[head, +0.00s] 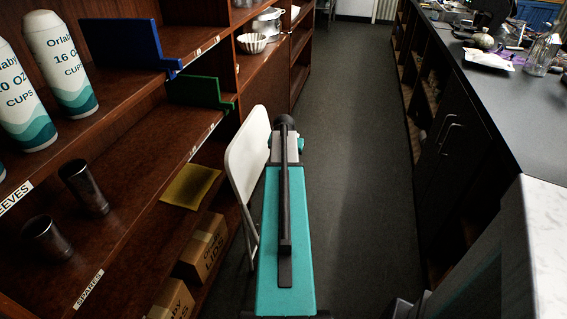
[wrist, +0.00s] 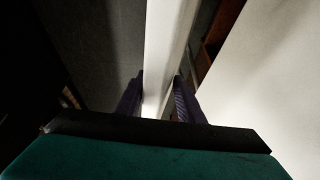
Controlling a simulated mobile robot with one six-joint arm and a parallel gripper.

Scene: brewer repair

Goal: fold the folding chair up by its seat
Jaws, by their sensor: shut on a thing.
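The folding chair (head: 247,155) stands against the left shelving in the head view, its pale panel steeply upright and a thin leg showing below. My arm hides much of the chair's right side. In the wrist view my gripper (wrist: 159,80) has a dark finger on each side of a narrow pale part of the chair (wrist: 167,45) and is shut on it. A broad pale panel (wrist: 270,75) fills the right of that view, with a dark gap between. Which one is the seat I cannot tell for sure. My fingers are hidden in the head view.
Wooden shelves on the left hold cups (head: 60,65), metal tumblers (head: 83,187), a blue divider (head: 120,45), a green divider (head: 200,92) and cardboard boxes (head: 203,248). A dark counter (head: 500,90) runs along the right. The aisle floor (head: 355,170) between is clear.

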